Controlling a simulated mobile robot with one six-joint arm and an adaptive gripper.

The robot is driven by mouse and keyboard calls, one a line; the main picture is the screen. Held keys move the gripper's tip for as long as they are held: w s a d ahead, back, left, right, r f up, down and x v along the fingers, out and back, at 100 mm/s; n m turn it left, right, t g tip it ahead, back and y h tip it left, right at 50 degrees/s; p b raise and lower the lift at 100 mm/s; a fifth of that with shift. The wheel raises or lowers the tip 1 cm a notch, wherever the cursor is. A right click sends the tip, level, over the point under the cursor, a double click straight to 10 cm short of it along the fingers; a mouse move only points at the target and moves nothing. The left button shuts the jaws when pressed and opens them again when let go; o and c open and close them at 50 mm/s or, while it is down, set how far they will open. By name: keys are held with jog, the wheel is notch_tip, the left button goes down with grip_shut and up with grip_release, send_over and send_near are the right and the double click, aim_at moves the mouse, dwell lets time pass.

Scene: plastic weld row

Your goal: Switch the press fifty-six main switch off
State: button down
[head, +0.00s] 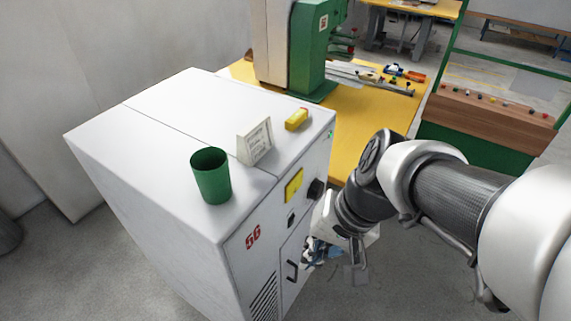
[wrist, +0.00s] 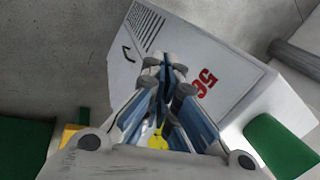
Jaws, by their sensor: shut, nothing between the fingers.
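The press fifty-six cabinet (head: 215,250) is white, with a red 56 (head: 253,237) on its front. A yellow plate (head: 293,185) sits high on that front. A dark knob (head: 316,188) is to its right, partly by my arm; its setting is too small to read. My gripper (head: 308,258) is shut and empty, in front of the cabinet's front face and below the plate and knob. In the wrist view my gripper (wrist: 167,62) points across the front, which bears the 56 (wrist: 206,82). A yellow patch (wrist: 157,140) shows between the finger links; the knob is hidden there.
A green cup (head: 211,178), a white sign (head: 255,142) and a yellow object (head: 297,119) stand on the cabinet top. Lower on the front are a door handle (head: 292,271) and vent slots (head: 264,298). A yellow table (head: 365,135) with a green machine (head: 312,55) stands behind.

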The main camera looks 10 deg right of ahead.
aim_at(292, 222)
jog(key=w+d+f+m+t+y+p, duration=0.1)
jog(key=w+d+f+m+y+p, duration=0.15)
jog(key=w+m, duration=0.3)
jog(key=w+d+f+m+t+y+p, duration=0.1)
jog(key=w+d+f+m+y+p, duration=0.1)
jog(key=w+d+m+p, duration=0.3)
jog(key=d+f+m+t+p, duration=0.3)
jog(key=d+f+m, duration=0.3)
jog(key=f+m, duration=0.4)
jog(key=shift+m+h, duration=0.35)
jog(key=shift+m, duration=0.3)
jog(key=w+a+f+b, duration=0.2)
jog(key=w+a+f, duration=0.3)
jog(key=w+a, duration=0.3)
jog(key=shift+w+a+f, duration=0.15)
jog(key=shift+a+f, duration=0.05)
jog(key=shift+f, duration=0.2)
